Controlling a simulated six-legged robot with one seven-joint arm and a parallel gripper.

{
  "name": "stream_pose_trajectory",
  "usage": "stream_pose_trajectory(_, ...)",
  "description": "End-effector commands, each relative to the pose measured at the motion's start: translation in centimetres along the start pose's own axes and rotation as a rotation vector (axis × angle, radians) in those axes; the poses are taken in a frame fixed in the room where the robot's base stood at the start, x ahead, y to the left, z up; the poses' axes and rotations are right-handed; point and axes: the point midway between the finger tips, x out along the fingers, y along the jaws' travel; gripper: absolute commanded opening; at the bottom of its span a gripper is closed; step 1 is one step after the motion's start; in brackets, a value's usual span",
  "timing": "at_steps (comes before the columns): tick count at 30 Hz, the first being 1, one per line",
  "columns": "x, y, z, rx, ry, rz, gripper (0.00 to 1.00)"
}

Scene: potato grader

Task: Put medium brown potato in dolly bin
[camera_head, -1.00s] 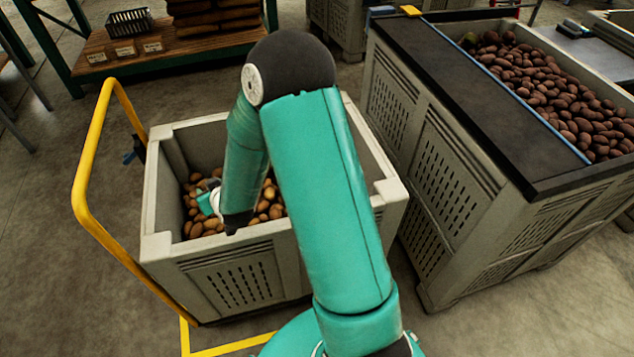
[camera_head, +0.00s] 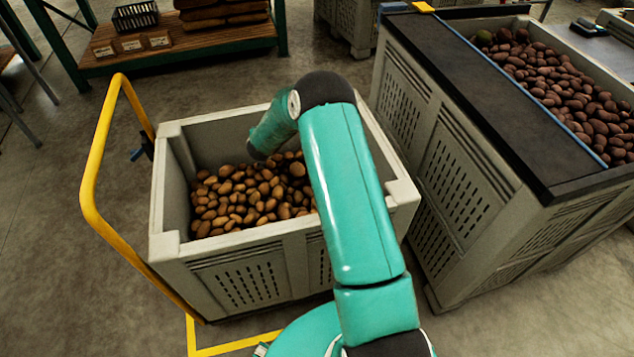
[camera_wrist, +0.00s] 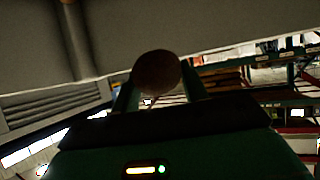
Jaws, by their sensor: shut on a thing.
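A brown, roundish potato (camera_wrist: 157,72) shows in the wrist view, held between the two fingers of my gripper (camera_wrist: 158,84). My gripper is shut on it. The light is dim, so its exact shade and size are hard to tell. The dolly bin (camera_head: 166,190) is the grey bin with a yellow handle in the head view. Many brown potatoes (camera_head: 240,200) lie inside it. My arm crosses over its right part, and my gripper and the held potato are hidden from the head view.
A taller grey bin with a black top (camera_head: 470,90) stands close on the right, with dark reddish potatoes (camera_head: 570,90) behind the blue edge. The yellow handle (camera_head: 92,170) rises at the dolly bin's left. A wooden shelf (camera_head: 180,55) with a black basket (camera_head: 136,17) stands behind.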

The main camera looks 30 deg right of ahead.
Motion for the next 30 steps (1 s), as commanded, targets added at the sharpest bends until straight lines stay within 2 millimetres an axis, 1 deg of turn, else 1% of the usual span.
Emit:
stream_pose_trajectory(1, 2.0, 0.6, 0.1, 0.029, 0.000, 0.047, 0.20)
stream_pose_trajectory(3, 4.5, 1.6, 0.3, 0.067, -0.001, 0.117, 0.20)
stream_pose_trajectory(6, 7.6, 3.1, 0.8, 0.117, -0.001, 0.212, 0.20)
stream_pose_trajectory(9, 10.2, 4.5, 1.7, 0.165, 0.000, 0.300, 0.20)
stream_pose_trajectory(12, 12.4, 5.9, 2.9, 0.207, 0.000, 0.379, 0.20)
stream_pose_trajectory(15, 14.0, 6.9, 4.3, 0.243, 0.000, 0.445, 0.20)
stream_pose_trajectory(18, 15.0, 7.5, 5.6, 0.269, 0.001, 0.492, 0.20)
stream_pose_trajectory(21, 15.6, 8.0, 6.3, 0.286, 0.001, 0.521, 0.20)
stream_pose_trajectory(26, 15.8, 8.3, 6.8, 0.293, 0.002, 0.535, 0.20)
stream_pose_trajectory(30, 15.6, 9.3, 7.4, 0.291, 0.002, 0.536, 0.20)
